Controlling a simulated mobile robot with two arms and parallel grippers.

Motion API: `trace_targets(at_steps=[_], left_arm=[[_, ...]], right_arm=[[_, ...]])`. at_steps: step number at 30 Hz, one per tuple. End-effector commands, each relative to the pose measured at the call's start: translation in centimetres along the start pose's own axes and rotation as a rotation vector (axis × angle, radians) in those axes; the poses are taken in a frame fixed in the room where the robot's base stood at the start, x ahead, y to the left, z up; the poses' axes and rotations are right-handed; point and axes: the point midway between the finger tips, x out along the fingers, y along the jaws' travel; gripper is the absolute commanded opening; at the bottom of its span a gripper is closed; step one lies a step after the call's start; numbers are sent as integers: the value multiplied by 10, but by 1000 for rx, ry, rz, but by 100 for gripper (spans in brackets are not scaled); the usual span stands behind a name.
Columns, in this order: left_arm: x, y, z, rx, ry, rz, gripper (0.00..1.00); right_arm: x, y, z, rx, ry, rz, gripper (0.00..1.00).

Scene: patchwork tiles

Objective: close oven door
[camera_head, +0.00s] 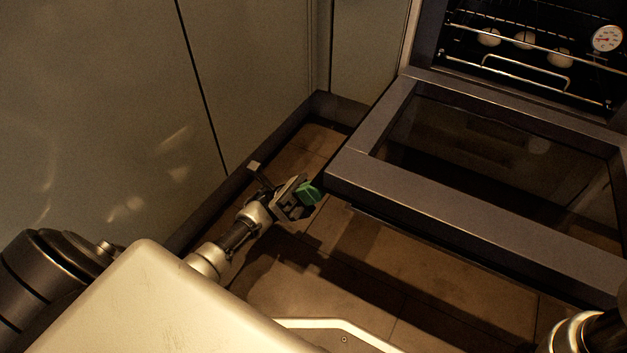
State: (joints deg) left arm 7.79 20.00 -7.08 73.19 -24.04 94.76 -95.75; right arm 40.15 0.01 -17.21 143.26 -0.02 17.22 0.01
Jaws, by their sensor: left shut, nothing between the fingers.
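The oven door (440,208) hangs open, folded down and out from the oven, with a dark frame around a glass pane. The oven cavity (540,50) shows behind it at the upper right, with wire racks inside. My left gripper (308,193), with green on its fingertips, is shut and empty. It is low, just left of the door's outer left corner in the picture; I cannot tell whether it touches the door. Part of my right arm shows at the bottom right edge, but its gripper is out of view.
Several pale round items (525,40) and a round dial thermometer (606,39) are inside the oven. Flat cabinet fronts (110,100) stand along the left, close to my left arm. Bare tiled floor (360,265) lies in front of the door.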

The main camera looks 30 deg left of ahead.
Motion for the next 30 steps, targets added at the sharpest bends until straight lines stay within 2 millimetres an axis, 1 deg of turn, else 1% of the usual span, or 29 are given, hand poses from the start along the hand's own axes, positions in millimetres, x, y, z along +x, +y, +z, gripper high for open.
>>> trace_targets(at_steps=[3,9,21,26,30], left_arm=[[8,-1,9,1,3,-3,0],[18,0,19,0,2,-1,0],[20,0,22,-1,2,1,0],[25,-1,26,-14,2,14,0],[36,-2,38,-49,1,49,0]], right_arm=[[-6,-1,-2,0,0,0,43],[-10,-2,-4,0,0,0,43],[-9,-2,-3,0,0,0,43],[-3,-1,-1,0,-1,0,43],[13,3,5,0,-2,0,43]])
